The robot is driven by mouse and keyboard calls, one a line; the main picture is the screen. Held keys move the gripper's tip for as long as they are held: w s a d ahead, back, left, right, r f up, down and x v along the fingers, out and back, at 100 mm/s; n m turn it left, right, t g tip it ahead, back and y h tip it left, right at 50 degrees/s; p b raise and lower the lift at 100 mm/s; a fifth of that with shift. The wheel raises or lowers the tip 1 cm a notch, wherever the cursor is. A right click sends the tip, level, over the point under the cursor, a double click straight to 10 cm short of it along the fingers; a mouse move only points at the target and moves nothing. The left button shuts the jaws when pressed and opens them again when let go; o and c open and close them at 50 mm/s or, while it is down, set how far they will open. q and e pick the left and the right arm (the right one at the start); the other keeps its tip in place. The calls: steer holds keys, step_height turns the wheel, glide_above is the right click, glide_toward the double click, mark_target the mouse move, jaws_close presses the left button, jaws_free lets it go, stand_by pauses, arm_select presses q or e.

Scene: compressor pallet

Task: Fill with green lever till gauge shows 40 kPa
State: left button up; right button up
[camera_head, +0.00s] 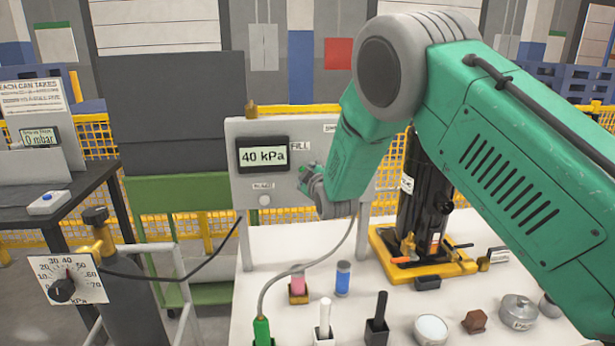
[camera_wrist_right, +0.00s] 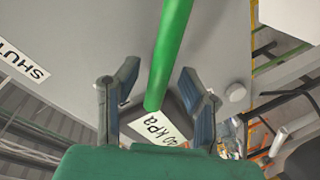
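The grey panel (camera_head: 290,215) carries a digital gauge (camera_head: 263,156) that reads 40 kPa, with a FILL label beside it. In the right wrist view the display (camera_wrist_right: 160,130) also shows kPa, upside down. The green lever (camera_wrist_right: 168,55) stands between the two fingers of my right gripper (camera_wrist_right: 160,103), with gaps on both sides. The fingers are open and do not appear to touch it. In the head view my right gripper (camera_head: 312,186) is at the panel, right of the gauge, and my green arm hides much of the panel there. My left gripper is not in view.
A white table (camera_head: 290,239) holds a black cylinder (camera_head: 425,200) on a yellow base, vials, black and white handles and a lidded pot (camera_head: 518,311). A dial card (camera_head: 70,280) marked kPa stands at left. A dark cable and a grey hose cross nearby.

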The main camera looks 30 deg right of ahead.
steer(key=shift+s, duration=0.15)
steer(key=v, duration=1.1)
steer(key=shift+s, duration=0.3)
steer(key=shift+a, duration=0.1)
steer(key=shift+f, duration=0.1)
